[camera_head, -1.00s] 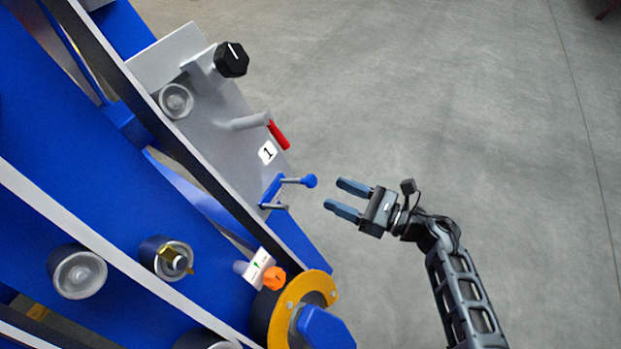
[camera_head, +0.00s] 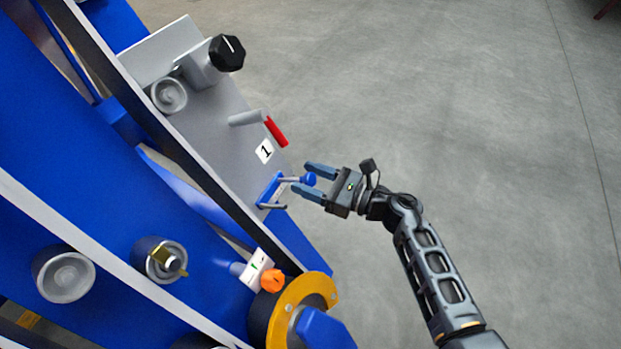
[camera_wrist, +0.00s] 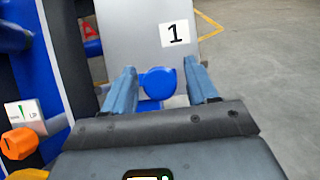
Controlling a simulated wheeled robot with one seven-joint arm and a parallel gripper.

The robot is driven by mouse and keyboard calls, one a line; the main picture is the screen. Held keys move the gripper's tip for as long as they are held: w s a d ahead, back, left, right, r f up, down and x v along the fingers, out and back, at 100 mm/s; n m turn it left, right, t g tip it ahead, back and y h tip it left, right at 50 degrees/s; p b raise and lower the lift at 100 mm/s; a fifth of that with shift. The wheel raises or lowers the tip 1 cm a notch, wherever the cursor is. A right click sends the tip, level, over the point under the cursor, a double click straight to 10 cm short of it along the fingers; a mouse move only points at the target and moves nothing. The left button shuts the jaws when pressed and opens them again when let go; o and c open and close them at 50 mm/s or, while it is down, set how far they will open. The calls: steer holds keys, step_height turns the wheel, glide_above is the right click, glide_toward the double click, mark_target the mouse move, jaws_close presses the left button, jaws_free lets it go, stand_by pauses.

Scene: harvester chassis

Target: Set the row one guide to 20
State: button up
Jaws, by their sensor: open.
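The row one panel is a grey plate (camera_head: 215,140) with a white label "1" (camera_head: 264,151), which also shows in the wrist view (camera_wrist: 175,33). Below the label is a blue guide bracket (camera_head: 269,192) with a pin ending in a round blue knob (camera_head: 309,179). My gripper (camera_head: 314,179) is open, its two fingers on either side of the knob. In the wrist view the knob (camera_wrist: 158,82) sits between the open fingertips (camera_wrist: 160,80), with gaps visible on both sides. Any scale numbers on the guide are too small to read.
A black knob (camera_head: 227,53) and a red-handled lever (camera_head: 276,131) are higher on the panel. Below are an orange knob (camera_head: 273,280) and a yellow ring (camera_head: 318,293) with a blue hub. The floor (camera_head: 450,120) to the right is clear.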

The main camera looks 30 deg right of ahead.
steer(key=shift+c, duration=0.2)
jaws_close()
stand_by(0.3)
steer(key=shift+s+a, duration=0.6)
steer(key=shift+a, duration=0.2)
steer(key=shift+o, duration=0.2)
jaws_free()
